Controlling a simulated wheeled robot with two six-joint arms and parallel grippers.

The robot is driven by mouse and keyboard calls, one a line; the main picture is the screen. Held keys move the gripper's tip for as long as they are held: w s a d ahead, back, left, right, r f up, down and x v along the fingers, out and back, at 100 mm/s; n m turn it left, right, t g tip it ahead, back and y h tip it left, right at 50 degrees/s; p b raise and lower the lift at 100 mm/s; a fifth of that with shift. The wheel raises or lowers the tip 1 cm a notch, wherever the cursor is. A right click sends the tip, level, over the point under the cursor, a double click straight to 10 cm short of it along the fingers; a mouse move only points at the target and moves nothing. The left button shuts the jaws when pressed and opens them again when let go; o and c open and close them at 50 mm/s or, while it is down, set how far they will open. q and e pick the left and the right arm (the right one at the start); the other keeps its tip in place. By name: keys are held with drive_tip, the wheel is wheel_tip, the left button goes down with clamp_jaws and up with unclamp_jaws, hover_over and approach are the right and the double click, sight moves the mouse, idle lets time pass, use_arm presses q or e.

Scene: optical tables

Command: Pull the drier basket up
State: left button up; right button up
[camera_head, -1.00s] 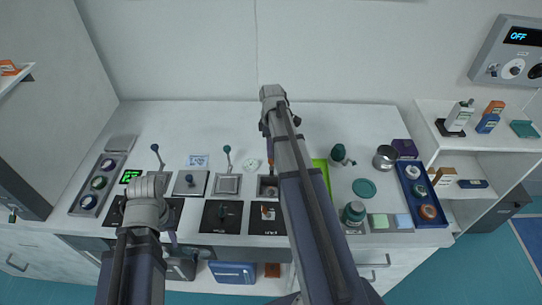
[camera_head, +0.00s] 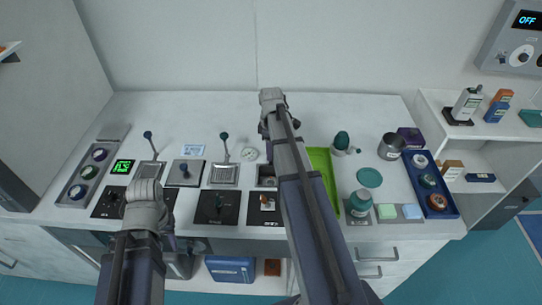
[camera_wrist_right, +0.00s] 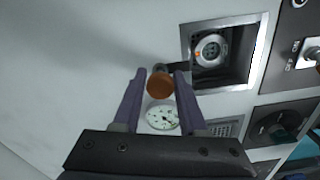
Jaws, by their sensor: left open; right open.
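The drier well (camera_wrist_right: 222,50), a square metal-rimmed recess, shows in the right wrist view with a round grey basket (camera_wrist_right: 211,50) down inside it. A dark handle with an orange-brown knob (camera_wrist_right: 160,84) reaches out from the well's edge. My right gripper (camera_wrist_right: 155,76) is open, with its purple fingers on either side of the knob and a gap visible to at least one side.
Levers (camera_head: 224,145), black switch panels (camera_head: 217,207) and a dial strip (camera_head: 90,172) stand left of the right arm. A green tray (camera_head: 321,165) and blue tray (camera_head: 431,185) are right.

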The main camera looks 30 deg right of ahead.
clamp_jaws()
idle(0.4)
idle(1.1)
